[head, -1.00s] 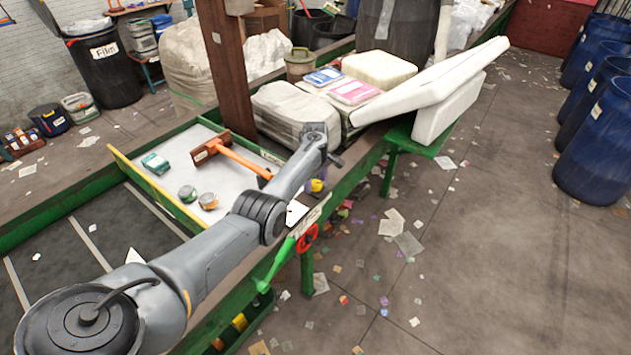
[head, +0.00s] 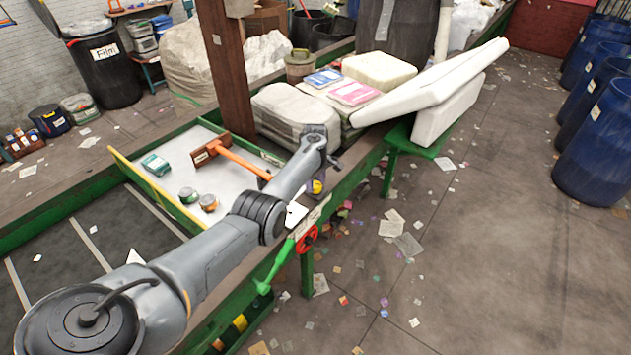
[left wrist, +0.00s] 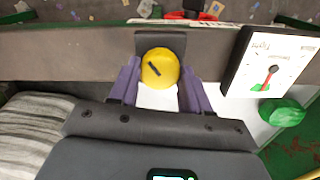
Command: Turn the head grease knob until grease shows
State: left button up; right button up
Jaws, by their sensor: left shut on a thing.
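The yellow round knob (left wrist: 160,68) with a short dark mark on its face sits against a dark bracket (left wrist: 148,40) on the belt's side rail. It also shows small in the head view (head: 317,187), under my left wrist. My left gripper (left wrist: 157,84) has its purple fingers on both sides of the knob and is shut on it. The dark mark slants down to the right in the left wrist view. A white surface shows below the knob between the fingers. I cannot make out any grease. My right gripper is not in view.
A white dial with a red needle (left wrist: 272,68) and a green knob (left wrist: 282,112) are right of the gripper.

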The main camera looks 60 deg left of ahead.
pick_arm(q)
jog(key=m+p, duration=0.1)
jog(key=m, duration=0.1)
jog(key=shift+r+m, duration=0.15)
jog(key=shift+m, duration=0.25)
jog(key=shift+m+p, duration=0.65)
jog(key=shift+m, duration=0.85)
jog(key=o, duration=1.1)
jog(key=shift+c, duration=0.2)
